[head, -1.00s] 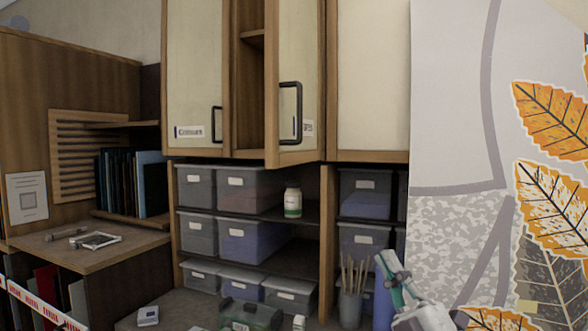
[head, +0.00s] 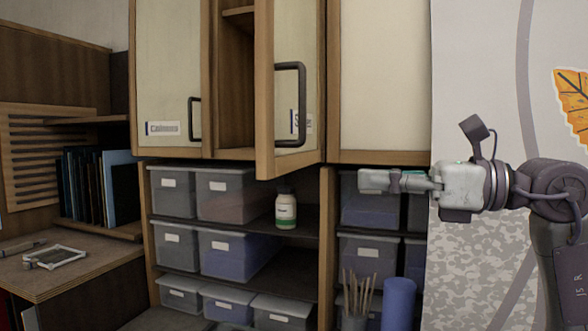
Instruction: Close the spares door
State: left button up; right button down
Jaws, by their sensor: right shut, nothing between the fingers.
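The spares door (head: 284,85) is a cream panel in a wooden frame with a dark bar handle (head: 290,105). It stands open, swung out toward me. Its label (head: 306,123) is partly hidden behind the handle. Through the gap left of it, the cabinet inside (head: 237,80) shows a bare shelf. My right gripper (head: 366,181) is shut and empty. It points left, to the right of the open door and a little below the cabinet's bottom edge, apart from both. My left gripper is not in view.
A shut door labelled Colours (head: 168,70) is on the left and a plain cream panel (head: 380,75) on the right. Below are shelves with grey bins (head: 238,193) and a white-green bottle (head: 286,208). Brushes stand in a cup (head: 356,300), beside a blue cylinder (head: 398,303).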

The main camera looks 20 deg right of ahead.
aim_at(278, 176)
jog(key=p+x, duration=0.4)
jog(key=x, duration=0.6)
jog(key=shift+w+a+p, duration=0.15)
jog(key=shift+w+p, duration=0.15)
jog(key=shift+w, duration=0.1)
jog(key=shift+w+a, duration=0.1)
jog(key=shift+a, duration=0.35)
jog(key=shift+w+f, duration=0.1)
jog(key=shift+w, duration=0.15)
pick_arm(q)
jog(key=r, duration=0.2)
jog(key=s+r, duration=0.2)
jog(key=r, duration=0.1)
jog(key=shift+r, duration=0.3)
